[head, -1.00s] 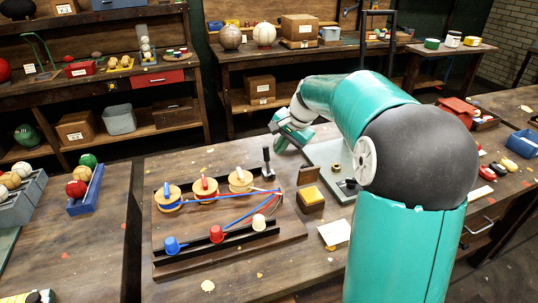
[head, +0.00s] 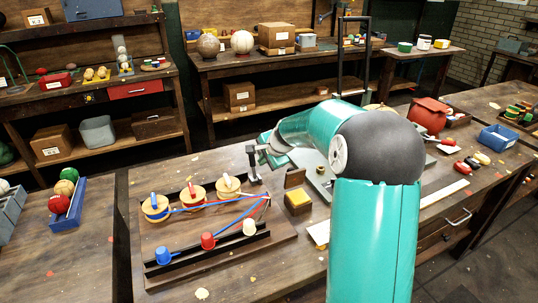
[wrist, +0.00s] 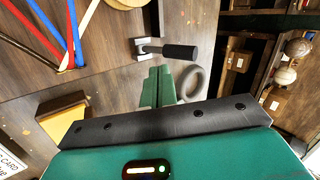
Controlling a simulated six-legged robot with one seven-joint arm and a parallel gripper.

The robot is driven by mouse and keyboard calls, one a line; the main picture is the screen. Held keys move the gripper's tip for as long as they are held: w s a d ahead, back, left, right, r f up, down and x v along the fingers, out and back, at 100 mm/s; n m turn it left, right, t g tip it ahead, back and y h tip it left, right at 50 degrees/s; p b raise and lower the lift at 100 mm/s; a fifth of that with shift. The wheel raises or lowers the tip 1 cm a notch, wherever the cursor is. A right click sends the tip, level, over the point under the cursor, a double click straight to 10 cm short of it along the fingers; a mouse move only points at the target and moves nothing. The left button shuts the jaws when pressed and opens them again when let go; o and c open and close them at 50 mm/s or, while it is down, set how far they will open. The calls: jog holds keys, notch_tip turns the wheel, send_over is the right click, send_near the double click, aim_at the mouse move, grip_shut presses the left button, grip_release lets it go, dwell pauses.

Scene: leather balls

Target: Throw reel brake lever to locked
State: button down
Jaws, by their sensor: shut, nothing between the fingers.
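The reel brake lever (head: 252,160) stands roughly upright, with a black handle, at the back right corner of the reel board (head: 190,262). In the wrist view its black grip (wrist: 180,51) points right from a small silver bracket. My gripper (head: 262,146) is right beside the lever in the head view, partly hidden by my arm. In the wrist view its green fingers (wrist: 158,82) are shut and empty, with the tips just below the lever and a small apparent gap. Three wooden reels (head: 192,196) sit left of the lever.
A small box with a yellow block (head: 298,198) stands right of the board. A grey ring (wrist: 190,84) lies near the fingers. A blue ball rack (head: 70,205) is at left.

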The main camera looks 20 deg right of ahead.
aim_at(253, 156)
jog(key=shift+w+a+f, duration=0.2)
jog(key=shift+w, duration=0.6)
jog(key=shift+w+a+f, duration=0.15)
jog(key=shift+w, duration=0.65)
jog(key=shift+w+a+f, duration=0.15)
jog(key=shift+w, duration=0.6)
jog(key=shift+w+r, duration=0.2)
jog(key=shift+w, duration=0.1)
jog(key=shift+a, duration=0.15)
jog(key=shift+s, duration=0.15)
